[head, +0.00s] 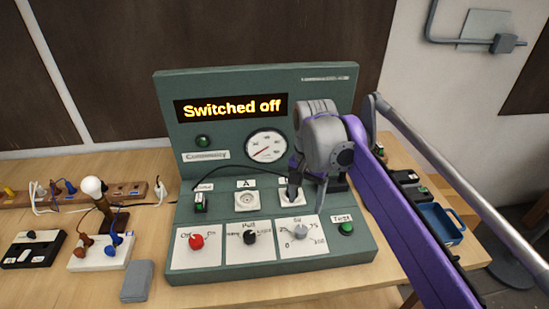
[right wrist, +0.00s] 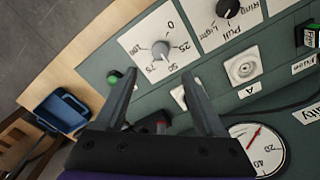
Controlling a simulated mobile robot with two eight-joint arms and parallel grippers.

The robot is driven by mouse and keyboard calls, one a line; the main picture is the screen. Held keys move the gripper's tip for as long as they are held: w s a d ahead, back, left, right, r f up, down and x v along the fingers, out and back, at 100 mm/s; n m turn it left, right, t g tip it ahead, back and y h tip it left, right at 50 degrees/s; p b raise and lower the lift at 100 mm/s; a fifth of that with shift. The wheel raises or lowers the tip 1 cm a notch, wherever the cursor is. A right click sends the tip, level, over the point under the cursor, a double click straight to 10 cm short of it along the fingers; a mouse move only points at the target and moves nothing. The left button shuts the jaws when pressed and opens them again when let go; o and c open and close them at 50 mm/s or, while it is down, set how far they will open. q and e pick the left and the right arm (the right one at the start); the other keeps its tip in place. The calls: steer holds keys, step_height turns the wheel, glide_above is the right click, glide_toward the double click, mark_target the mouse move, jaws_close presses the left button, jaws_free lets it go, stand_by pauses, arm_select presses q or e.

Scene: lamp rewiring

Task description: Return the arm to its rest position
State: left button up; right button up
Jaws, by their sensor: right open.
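My right gripper (head: 296,190) is over the right part of a green test panel (head: 262,82), its fingers pointing down near the right-hand white socket plate (head: 291,199). In the right wrist view its two fingers (right wrist: 168,96) are spread apart, with nothing clearly held between them. The right arm (head: 405,225), in purple, reaches in from the lower right. A black cable (head: 236,169) arcs across the panel towards the right-hand socket; its end is hidden by the gripper. My left gripper is not in view.
The panel display (head: 232,108) reads "Switched off". A red knob (head: 196,241), a black knob (head: 250,237) and a grey knob (head: 300,232) stand up from the panel. A small lamp (head: 93,188) stands at left; a blue tray (head: 442,224) lies at right.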

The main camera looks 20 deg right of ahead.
steer(key=s+a+f+n+t, duration=0.2)
steer(key=s+f+n, duration=0.3)
steer(key=s+f, duration=0.3)
steer(key=s+a+f+n+t, duration=0.3)
steer(key=s+a+f+n, duration=0.2)
steer(key=s+f, duration=0.2)
steer(key=shift+s+f, duration=0.35)
steer(key=shift+f, duration=0.15)
stand_by(1.1)
